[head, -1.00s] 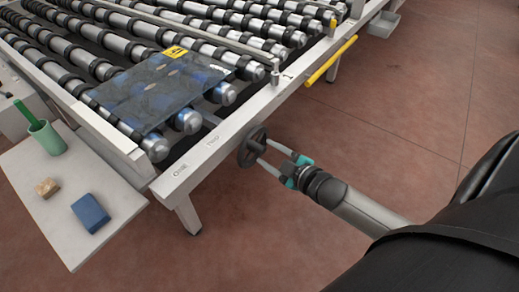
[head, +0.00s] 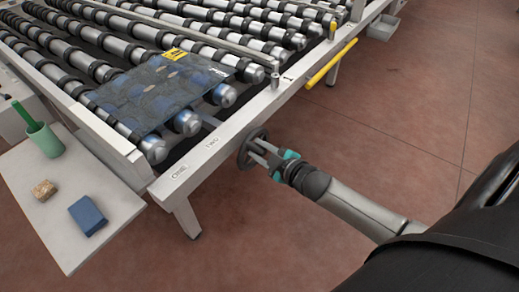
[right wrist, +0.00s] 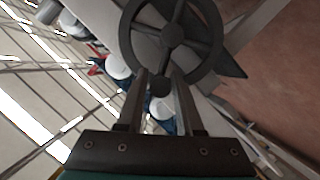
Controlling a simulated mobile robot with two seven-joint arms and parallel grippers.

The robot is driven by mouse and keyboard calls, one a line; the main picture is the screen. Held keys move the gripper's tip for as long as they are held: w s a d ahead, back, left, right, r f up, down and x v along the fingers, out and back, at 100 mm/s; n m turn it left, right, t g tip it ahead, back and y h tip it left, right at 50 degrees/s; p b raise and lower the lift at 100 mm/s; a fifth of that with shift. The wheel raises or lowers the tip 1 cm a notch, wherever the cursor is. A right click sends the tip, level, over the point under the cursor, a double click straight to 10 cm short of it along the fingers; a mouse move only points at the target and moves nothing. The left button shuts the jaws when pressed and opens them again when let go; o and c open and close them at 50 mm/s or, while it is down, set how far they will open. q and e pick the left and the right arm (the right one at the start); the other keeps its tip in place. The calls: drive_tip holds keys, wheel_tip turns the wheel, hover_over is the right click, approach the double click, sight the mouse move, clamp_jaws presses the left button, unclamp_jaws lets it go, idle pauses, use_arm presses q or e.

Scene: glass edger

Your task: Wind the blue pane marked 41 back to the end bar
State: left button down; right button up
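The blue pane (head: 150,95) lies flat on the rollers at the near end of the roller bed. A yellow tag (head: 173,54) sits at its far edge; I cannot read its number. A dark handwheel (head: 245,152) is on the outer side of the frame and also shows in the right wrist view (right wrist: 188,60). My right gripper (head: 262,152) is at the wheel. My left gripper is not in view.
A white side table (head: 50,230) at the left holds a green cup (head: 47,141), a tan block (head: 44,190) and a blue block (head: 88,215). A yellow bar (head: 332,63) juts from the frame. Open red floor (head: 400,130) lies to the right.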

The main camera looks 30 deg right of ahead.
clamp_jaws()
idle(1.0)
